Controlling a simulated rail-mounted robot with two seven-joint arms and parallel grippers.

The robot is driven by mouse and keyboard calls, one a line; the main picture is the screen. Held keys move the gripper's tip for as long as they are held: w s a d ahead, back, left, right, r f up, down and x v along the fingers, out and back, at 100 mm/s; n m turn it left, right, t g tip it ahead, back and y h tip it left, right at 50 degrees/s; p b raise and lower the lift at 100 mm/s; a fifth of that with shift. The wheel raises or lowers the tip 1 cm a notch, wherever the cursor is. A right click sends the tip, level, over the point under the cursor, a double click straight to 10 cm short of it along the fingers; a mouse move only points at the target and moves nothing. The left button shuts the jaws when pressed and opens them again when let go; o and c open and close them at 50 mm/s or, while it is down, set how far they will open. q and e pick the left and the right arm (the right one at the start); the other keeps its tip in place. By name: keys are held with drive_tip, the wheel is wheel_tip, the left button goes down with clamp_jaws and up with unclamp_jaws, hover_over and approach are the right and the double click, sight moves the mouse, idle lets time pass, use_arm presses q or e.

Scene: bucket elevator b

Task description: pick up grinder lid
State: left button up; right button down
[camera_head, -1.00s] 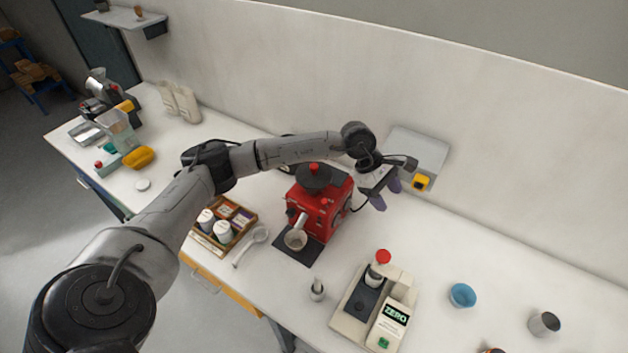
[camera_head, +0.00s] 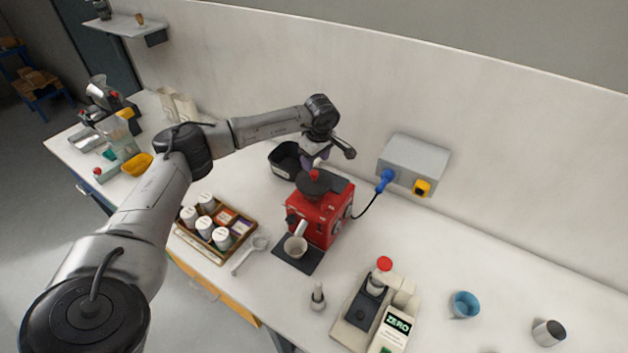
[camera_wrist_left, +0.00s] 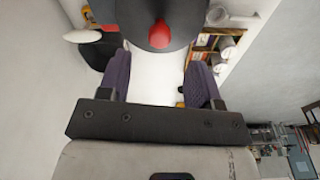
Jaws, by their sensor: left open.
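The grinder lid (camera_head: 312,187) is a black disc with a red knob on top of the red grinder (camera_head: 320,218). In the left wrist view the lid (camera_wrist_left: 180,12) is at the top centre, with its red knob (camera_wrist_left: 159,35) pointing towards the gripper. My left gripper (camera_head: 312,162) is just above and behind the knob, with its purple fingers pointing down. In the wrist view the fingers of my left gripper (camera_wrist_left: 158,68) are wide apart with nothing between them. The knob lies roughly in line with the gap, beyond the fingers. My right gripper is in no view.
A black bin (camera_head: 283,160) stands behind the grinder. A grey wall box (camera_head: 413,163) with a blue plug (camera_head: 384,181) and cable is to the right. A wooden tray of jars (camera_head: 240,243) is at front left. A scale-like device (camera_head: 352,318) stands at front right.

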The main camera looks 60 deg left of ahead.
sight(314, 172)
use_arm(q)
drive_tip(key=shift+a+f+p, duration=0.15)
drive_tip(key=shift+f+p, duration=0.3)
drive_tip(key=shift+f, duration=0.85)
drive_tip(key=shift+a+f+p, duration=0.1)
drive_tip(key=shift+f+p, duration=0.3)
drive_tip(key=shift+f, duration=1.4)
drive_tip(key=shift+c, duration=0.2)
drive_tip(key=c, duration=1)
drive_tip(key=shift+r, duration=0.1)
